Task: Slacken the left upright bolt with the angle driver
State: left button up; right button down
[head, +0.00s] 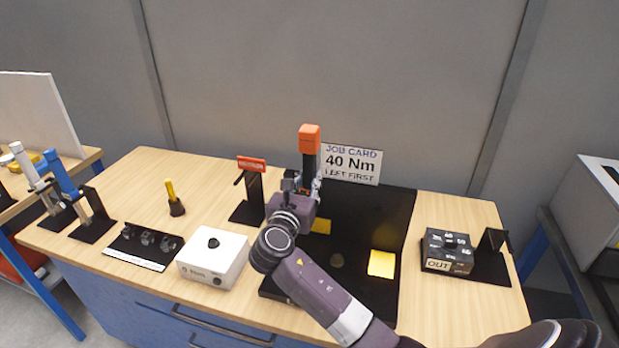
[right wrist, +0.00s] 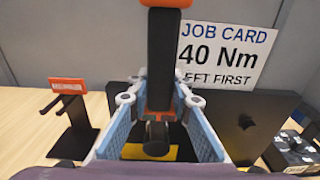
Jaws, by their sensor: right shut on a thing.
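My right gripper (head: 303,190) is shut on the angle driver (head: 309,140), which stands upright with its orange end on top. In the right wrist view, the driver's black body (right wrist: 161,60) runs down between the blue finger pads. Its dark round lower end (right wrist: 157,140) shows in front of a yellow patch (right wrist: 133,152). The black fixture (head: 399,222) lies behind and beside the gripper, with a lit yellow pad (head: 382,263) on it. I cannot make out the left upright bolt; the gripper and arm cover that area. My left gripper is not in view.
A black stand with an orange label (head: 251,165) is left of the gripper. A white box (head: 213,258) and a socket tray (head: 140,248) are nearer left. An OUT box (head: 447,252) stands at right. The job card (head: 351,163) is behind. The back left of the bench is mostly clear.

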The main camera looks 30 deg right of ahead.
jog(key=shift+s+r+p, duration=0.1)
jog(key=shift+r+p, duration=0.45)
dwell(1.4)
jog(key=shift+s+a+f+p, duration=0.2)
jog(key=shift+f+p, duration=0.05)
jog(key=shift+p, duration=0.2)
jog(key=shift+p+v, duration=0.9)
jog(key=shift+v, duration=0.8)
jog(key=shift+a+f, duration=0.1)
jog(key=shift+a, duration=0.1)
jog(key=shift+f, duration=0.15)
